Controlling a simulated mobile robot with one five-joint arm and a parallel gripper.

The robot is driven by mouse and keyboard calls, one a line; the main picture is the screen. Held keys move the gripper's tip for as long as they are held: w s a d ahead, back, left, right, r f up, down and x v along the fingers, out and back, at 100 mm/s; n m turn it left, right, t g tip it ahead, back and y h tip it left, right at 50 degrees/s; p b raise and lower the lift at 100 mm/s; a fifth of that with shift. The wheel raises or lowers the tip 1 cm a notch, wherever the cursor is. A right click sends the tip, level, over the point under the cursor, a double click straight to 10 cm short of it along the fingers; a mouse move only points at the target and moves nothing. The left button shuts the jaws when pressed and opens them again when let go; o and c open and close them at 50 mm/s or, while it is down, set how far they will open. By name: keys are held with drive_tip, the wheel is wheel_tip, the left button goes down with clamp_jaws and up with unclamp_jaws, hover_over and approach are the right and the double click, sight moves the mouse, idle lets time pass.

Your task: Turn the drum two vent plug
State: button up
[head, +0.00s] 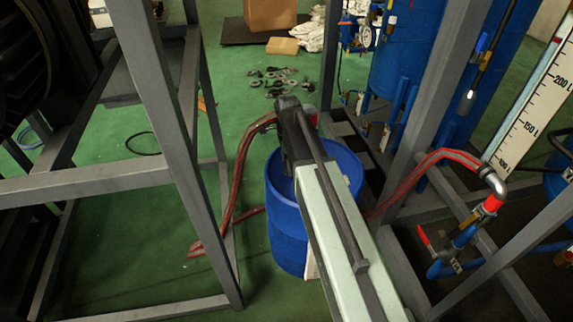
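My arm reaches from the bottom edge up over an open blue drum (288,228), which stands on the green floor. My gripper (288,104) is at the dark far end of the arm, over the drum's far rim. Its fingers are hidden or too small to make out, so I cannot tell whether it is open or shut. A small red part (309,113) shows just right of it; I cannot tell whether they touch. I cannot make out a vent plug or which drum is drum two. The arm hides part of the drum's top and inside.
A grey steel frame (172,125) stands left, another post (438,95) right. A red-striped hose (240,165) runs beside the drum. Large blue tanks (405,55), a red-handled valve (425,238) and a level scale (530,95) are right. Loose fittings (280,78) and a cardboard box (270,14) lie behind.

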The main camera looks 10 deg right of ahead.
drive_tip(key=shift+c, duration=0.7)
drive_tip(key=shift+n, duration=0.4)
drive_tip(key=n, duration=0.4)
drive_tip(key=shift+n, duration=0.4)
drive_tip(key=n, duration=1.2)
drive_tip(key=shift+n, duration=0.3)
drive_tip(key=n, duration=0.5)
drive_tip(key=shift+n, duration=0.4)
drive_tip(key=o, duration=1.4)
drive_tip(key=shift+c, duration=0.2)
